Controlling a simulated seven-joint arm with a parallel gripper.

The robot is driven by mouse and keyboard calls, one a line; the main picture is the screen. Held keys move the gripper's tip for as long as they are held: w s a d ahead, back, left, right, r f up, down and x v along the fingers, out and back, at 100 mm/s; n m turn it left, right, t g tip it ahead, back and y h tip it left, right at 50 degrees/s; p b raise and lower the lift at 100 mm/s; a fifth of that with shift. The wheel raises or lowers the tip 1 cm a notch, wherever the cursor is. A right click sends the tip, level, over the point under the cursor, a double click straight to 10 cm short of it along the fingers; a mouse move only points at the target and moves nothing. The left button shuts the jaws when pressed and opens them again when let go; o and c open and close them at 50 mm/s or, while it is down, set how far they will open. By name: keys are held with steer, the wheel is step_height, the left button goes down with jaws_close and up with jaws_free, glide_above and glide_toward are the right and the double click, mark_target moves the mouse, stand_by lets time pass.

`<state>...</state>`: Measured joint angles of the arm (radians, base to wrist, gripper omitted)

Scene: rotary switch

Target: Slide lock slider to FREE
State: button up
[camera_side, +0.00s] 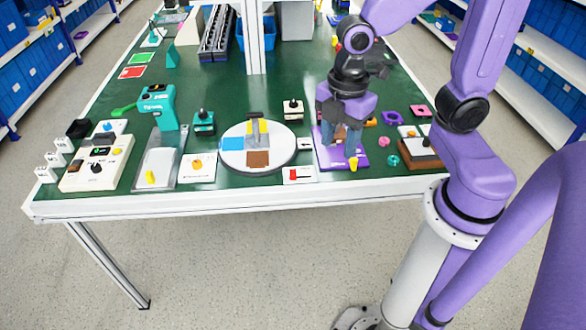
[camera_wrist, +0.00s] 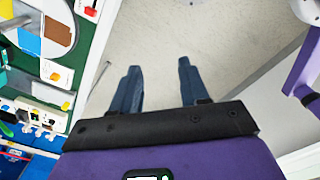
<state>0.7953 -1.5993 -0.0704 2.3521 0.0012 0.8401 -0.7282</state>
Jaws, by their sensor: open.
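A small white plate with a red slider-like piece (camera_side: 294,174) lies near the table's front edge in the side view. A red-marked white plate (camera_wrist: 88,9) shows at the top left of the wrist view. I cannot read FREE on any part, so I cannot tell for sure which piece is the lock slider. My gripper (camera_side: 342,136) is open over the purple board (camera_side: 328,158), right of that plate. In the wrist view my gripper's blue fingers (camera_wrist: 158,72) are spread apart with nothing between them.
A round white disc (camera_side: 278,156) with blue and brown patches lies left of the gripper. A white plate with an orange knob (camera_side: 197,165), a teal device (camera_side: 158,104) and a white box with knobs (camera_side: 98,163) stand farther left. Small rings (camera_side: 392,160) lie to the right.

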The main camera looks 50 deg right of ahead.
steer(key=w+d+f+n, duration=0.25)
steer(key=w+n, duration=0.25)
steer(key=w, duration=0.5)
steer(key=n, duration=0.4)
glide_toward(293, 172)
step_height(293, 172, down, 9)
steer(key=shift+w+a+r, duration=0.1)
steer(key=shift+r, duration=0.05)
